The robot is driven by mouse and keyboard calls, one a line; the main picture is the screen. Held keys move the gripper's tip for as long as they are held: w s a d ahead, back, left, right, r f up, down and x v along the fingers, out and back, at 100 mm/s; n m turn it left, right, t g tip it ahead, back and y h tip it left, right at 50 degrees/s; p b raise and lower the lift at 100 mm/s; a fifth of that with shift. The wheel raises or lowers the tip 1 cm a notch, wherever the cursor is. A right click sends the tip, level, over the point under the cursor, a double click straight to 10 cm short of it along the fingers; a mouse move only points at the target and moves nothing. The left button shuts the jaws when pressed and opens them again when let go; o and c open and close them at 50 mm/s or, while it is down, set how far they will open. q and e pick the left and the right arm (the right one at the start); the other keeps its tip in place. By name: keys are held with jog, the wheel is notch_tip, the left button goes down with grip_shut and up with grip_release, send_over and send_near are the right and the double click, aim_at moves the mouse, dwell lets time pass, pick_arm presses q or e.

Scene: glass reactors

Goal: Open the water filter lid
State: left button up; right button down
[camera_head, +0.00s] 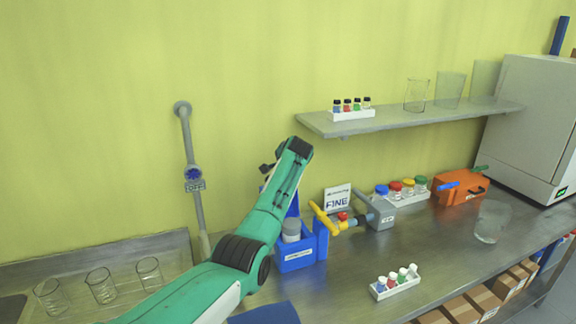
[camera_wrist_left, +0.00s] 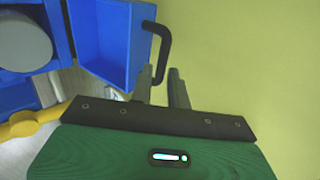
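The water filter is a blue housing (camera_head: 296,260) with a grey cylinder (camera_head: 291,230) in it, on the bench right of my left forearm. In the left wrist view its grey cylinder (camera_wrist_left: 24,40) shows uncovered at the left. The blue hollow lid (camera_wrist_left: 103,40) stands swung away from it, its inside facing the camera. A black handle (camera_wrist_left: 164,45) sticks out from the lid. My left gripper (camera_wrist_left: 160,80) has its fingers apart, with the handle's lower end between them; firm contact cannot be made out. In the head view my arm mostly hides the gripper and lid. My right gripper is out of view.
A yellow pipe with valve (camera_head: 330,222) and a grey block (camera_head: 381,215) stand right of the filter. A white vial rack (camera_head: 396,284) is near the front edge. Glass beakers (camera_head: 101,286) stand at the left. A shelf (camera_head: 420,118) hangs above.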

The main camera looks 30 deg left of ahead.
pick_arm(q)
jog(key=b+v, duration=0.2)
jog(key=v, duration=0.7)
jog(key=shift+b, duration=0.4)
jog(key=shift+s+r, duration=0.1)
jog(key=shift+d, duration=0.1)
